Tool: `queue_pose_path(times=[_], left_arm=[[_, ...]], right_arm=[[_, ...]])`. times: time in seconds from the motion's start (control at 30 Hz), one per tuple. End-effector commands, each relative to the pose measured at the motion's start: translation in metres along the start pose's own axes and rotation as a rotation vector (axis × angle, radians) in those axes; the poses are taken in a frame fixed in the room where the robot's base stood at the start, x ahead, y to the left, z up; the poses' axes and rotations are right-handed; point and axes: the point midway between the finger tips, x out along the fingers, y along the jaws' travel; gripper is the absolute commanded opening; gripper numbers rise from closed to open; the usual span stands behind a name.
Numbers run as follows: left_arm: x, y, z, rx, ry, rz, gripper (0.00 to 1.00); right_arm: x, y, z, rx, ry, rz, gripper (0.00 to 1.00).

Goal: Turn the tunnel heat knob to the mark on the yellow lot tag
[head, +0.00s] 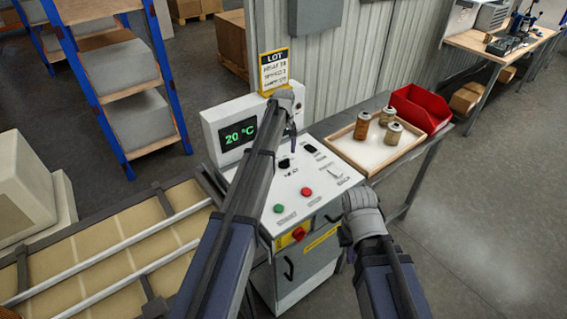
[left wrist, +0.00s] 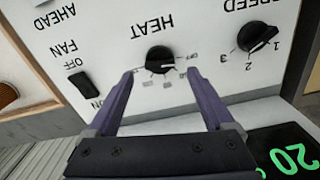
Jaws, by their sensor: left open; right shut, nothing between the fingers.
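The black heat knob (left wrist: 160,60) is on the white control panel (head: 300,183), under the HEAT label and with small marks around it. The knob also shows in the head view (head: 284,163). My left gripper (left wrist: 161,72) is open, its fingertips on either side of the knob and close to it; I cannot tell whether they touch it. In the head view, the left gripper (head: 291,141) points down over the panel. The yellow-framed lot tag (head: 274,72) stands above the display; its print is too small to read. My right gripper (head: 350,256) is shut and empty, right of the panel's front.
The display (head: 239,133) reads 20 °C. The speed knob (left wrist: 257,38) and fan switch (left wrist: 80,82) flank the heat knob. Green (head: 279,208) and red (head: 306,191) buttons sit nearer.

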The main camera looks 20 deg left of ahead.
Motion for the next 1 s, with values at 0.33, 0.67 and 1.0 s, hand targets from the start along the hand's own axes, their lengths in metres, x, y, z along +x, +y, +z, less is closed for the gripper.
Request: queue_pose_path(times=[0.33, 0.67, 1.0], left_arm=[[0.037, 0.000, 0.000, 0.000, 0.000, 0.000, 0.86], [0.036, 0.000, 0.000, 0.000, 0.000, 0.000, 0.79], [0.036, 0.000, 0.000, 0.000, 0.000, 0.000, 0.41]], right_arm=[[0.037, -0.004, -0.002, 0.002, 0.000, 0.000, 0.00], [0.036, -0.003, -0.002, 0.002, 0.000, 0.000, 0.00], [0.036, -0.003, -0.002, 0.002, 0.000, 0.000, 0.00]])
